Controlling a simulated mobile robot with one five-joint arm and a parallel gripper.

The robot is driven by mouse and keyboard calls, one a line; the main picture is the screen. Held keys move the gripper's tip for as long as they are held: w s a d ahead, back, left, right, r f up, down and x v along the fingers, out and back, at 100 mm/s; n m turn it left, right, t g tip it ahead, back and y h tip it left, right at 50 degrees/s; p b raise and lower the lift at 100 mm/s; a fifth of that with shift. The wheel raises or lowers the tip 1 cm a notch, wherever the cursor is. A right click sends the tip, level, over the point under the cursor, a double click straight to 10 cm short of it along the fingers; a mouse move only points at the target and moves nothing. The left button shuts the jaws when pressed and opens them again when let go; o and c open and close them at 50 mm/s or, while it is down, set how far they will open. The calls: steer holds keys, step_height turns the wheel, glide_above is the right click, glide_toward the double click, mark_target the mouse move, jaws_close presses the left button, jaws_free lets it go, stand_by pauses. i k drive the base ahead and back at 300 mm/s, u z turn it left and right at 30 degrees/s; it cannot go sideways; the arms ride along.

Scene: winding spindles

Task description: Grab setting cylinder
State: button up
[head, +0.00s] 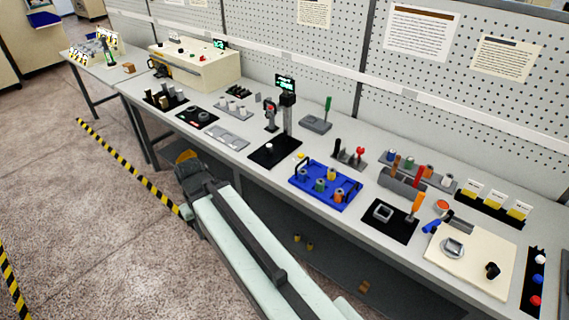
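I cannot tell for certain which object is the setting cylinder. A small pale cylinder (269,148) stands upright on a black mat (266,159) near the middle of the bench, in front of a dark post with a green-lit display (287,91). Other small cylinders stand in a blue tray (313,204) to the right. My arm reaches up from the bottom of the head view. Its dark far end, where my gripper (190,166) seems to be, is beside the bench's front edge, apart from all these objects. The fingers cannot be made out.
The long grey bench (225,152) is crowded with fixtures. A black mat with a square grey part (382,212) and a cream board (437,262) lie at the right. A cream machine (197,67) stands at the back left. Open floor (80,210) lies at left, with yellow-black tape.

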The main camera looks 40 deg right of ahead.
mark_target(269, 148)
steer(key=z, duration=0.05)
steer(key=k, duration=0.3)
steer(key=z, duration=1)
steer(key=i, duration=1.3)
steer(key=u, duration=2.6)
